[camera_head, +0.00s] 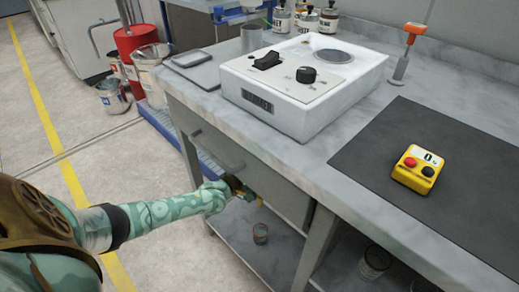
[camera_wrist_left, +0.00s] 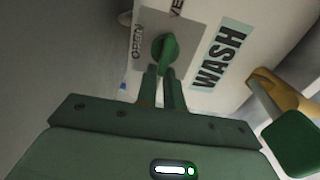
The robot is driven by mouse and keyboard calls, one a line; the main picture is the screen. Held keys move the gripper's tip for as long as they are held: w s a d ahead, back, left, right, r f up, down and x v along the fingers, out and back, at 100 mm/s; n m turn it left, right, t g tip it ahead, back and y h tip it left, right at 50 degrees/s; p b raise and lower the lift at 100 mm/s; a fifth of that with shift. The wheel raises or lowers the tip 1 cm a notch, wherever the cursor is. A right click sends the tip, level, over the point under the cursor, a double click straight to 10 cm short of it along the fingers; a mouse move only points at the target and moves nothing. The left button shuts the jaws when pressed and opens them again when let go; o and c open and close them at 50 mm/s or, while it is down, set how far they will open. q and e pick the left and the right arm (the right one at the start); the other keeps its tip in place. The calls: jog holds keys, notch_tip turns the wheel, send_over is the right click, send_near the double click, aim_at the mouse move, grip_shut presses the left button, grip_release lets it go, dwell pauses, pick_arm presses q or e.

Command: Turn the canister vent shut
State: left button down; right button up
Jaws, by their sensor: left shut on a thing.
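The vent is a green knob (camera_wrist_left: 166,47) on a grey plate (camera_wrist_left: 145,62) in the left wrist view. The plate reads "OPEN" left of the knob, and "VE" shows above before the picture edge cuts it. "WASH" is printed on the pale canister face (camera_wrist_left: 219,57) to the right. My left gripper (camera_wrist_left: 165,82) is shut on the knob, with its fingers close together at the knob's lower end. In the head view my left gripper (camera_head: 240,188) is in front of the bench, below its top; the knob cannot be made out there. My right gripper is not in view.
A grey bench (camera_head: 285,160) carries a white coater (camera_head: 300,85), a dark mat (camera_head: 450,180) and a yellow button box (camera_head: 419,169). A red drum (camera_head: 135,45) and paint buckets (camera_head: 113,97) stand on the floor at the left. Cups are on the lower shelf (camera_head: 265,262).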

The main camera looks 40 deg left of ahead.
pick_arm(q)
jog(key=shift+s+d+f, duration=0.15)
jog(key=shift+d+f, duration=0.2)
jog(key=shift+d, duration=0.2)
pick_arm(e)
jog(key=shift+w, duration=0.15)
pick_arm(q)
jog(key=c, duration=1.5)
grip_release()
jog(key=shift+r, duration=0.2)
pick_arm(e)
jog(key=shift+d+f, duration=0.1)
pick_arm(q)
jog(key=shift+a, duration=0.25)
jog(key=shift+r, duration=0.1)
